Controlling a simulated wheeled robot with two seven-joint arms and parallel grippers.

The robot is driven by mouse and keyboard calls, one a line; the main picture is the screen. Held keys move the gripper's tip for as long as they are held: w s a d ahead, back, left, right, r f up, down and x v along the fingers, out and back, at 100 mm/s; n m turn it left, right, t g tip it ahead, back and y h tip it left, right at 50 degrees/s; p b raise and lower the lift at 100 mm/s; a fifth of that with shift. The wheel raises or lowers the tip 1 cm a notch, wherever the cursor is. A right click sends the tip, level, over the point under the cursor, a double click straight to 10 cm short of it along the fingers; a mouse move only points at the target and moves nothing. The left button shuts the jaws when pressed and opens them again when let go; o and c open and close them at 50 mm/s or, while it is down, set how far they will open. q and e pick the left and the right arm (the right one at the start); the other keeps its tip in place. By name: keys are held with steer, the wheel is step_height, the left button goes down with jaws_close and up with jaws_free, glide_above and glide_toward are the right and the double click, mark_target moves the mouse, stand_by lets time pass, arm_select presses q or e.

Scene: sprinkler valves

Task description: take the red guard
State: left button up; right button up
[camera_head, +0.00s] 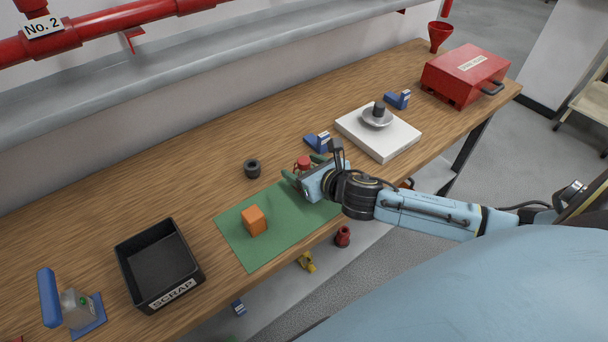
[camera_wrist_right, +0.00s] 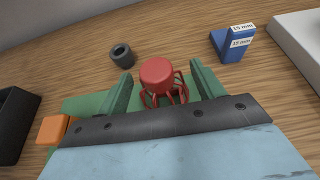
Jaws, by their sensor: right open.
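The red guard (camera_head: 303,163) stands at the back edge of the green mat (camera_head: 241,236), partly hidden by my right gripper in the head view. In the right wrist view the guard (camera_wrist_right: 158,77) has a solid round red cap with thin cage bars below it. My right gripper (camera_head: 303,173) is open, with one green finger on each side of the guard. In the right wrist view my right gripper's fingers (camera_wrist_right: 160,88) show gaps to the guard on both sides. My left gripper is not in view.
An orange block (camera_head: 254,221) lies on the mat. A dark ring (camera_head: 252,168) stands behind it. The black scrap tray (camera_head: 160,264) is at left. A blue gauge block (camera_head: 318,142) and a white scale-like plate (camera_head: 378,132) are beyond the gripper. A red box (camera_head: 464,74) is far right.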

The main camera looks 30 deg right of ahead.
steer(key=shift+x, duration=1.05)
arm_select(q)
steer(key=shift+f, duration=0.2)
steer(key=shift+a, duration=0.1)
arm_select(e)
steer(key=c, duration=0.5)
steer(key=shift+r, duration=0.1)
steer(key=c, duration=0.7)
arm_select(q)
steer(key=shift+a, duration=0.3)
arm_select(e)
steer(key=shift+c, duration=0.2)
steer(key=shift+r, duration=0.1)
